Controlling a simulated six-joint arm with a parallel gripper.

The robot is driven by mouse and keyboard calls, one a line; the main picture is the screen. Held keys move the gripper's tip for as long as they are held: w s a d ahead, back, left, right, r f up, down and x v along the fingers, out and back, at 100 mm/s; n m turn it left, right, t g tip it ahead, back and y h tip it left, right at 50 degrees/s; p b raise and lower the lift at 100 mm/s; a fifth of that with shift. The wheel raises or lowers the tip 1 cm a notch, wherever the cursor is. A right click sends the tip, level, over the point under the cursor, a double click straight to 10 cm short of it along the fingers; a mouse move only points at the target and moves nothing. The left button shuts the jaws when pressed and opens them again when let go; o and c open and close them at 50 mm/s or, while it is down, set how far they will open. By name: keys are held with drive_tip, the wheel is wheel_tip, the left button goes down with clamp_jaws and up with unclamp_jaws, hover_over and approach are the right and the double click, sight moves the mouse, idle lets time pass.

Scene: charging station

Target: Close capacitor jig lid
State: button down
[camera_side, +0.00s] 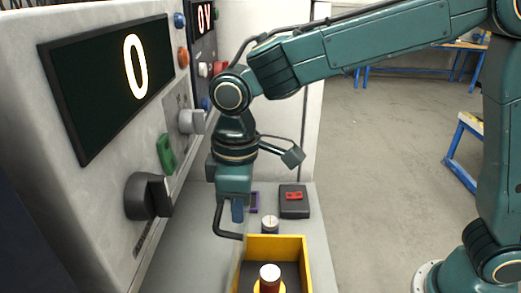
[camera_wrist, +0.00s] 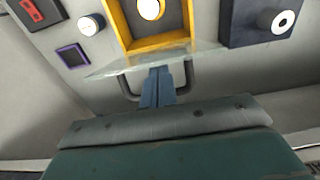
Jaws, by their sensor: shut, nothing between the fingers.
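The jig is a yellow box (camera_side: 307,262) at the bottom of the side view, with a white-topped capacitor (camera_side: 270,274) standing in it. The box also shows at the top of the wrist view (camera_wrist: 165,42). A clear lid panel (camera_wrist: 112,68) appears raised along the box's edge, seen nearly edge-on. A dark bent handle (camera_side: 219,222) shows by my gripper; in the wrist view the handle (camera_wrist: 187,82) passes around both sides of the fingers. My gripper (camera_side: 237,217) points down, its blue fingers (camera_wrist: 158,72) shut and empty by the lid. Whether they touch it is unclear.
A second white-topped cylinder (camera_side: 270,226), a purple square frame (camera_side: 254,202) and a dark box with a red switch (camera_side: 293,204) stand behind the jig. A control panel with a "0" display (camera_side: 105,85) and a black knob (camera_side: 146,196) rises at the left.

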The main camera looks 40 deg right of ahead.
drive_tip(key=shift+d, duration=0.1)
drive_tip(key=shift+t+y, duration=0.9)
drive_tip(key=shift+s+d+f, duration=2.4)
drive_tip(key=shift+s+f, duration=0.05)
drive_tip(key=shift+f, duration=0.2)
drive_tip(key=shift+s+d+f, duration=2.35)
drive_tip(key=shift+s+f, duration=0.05)
drive_tip(key=shift+f, duration=0.25)
drive_tip(key=shift+r, duration=0.2)
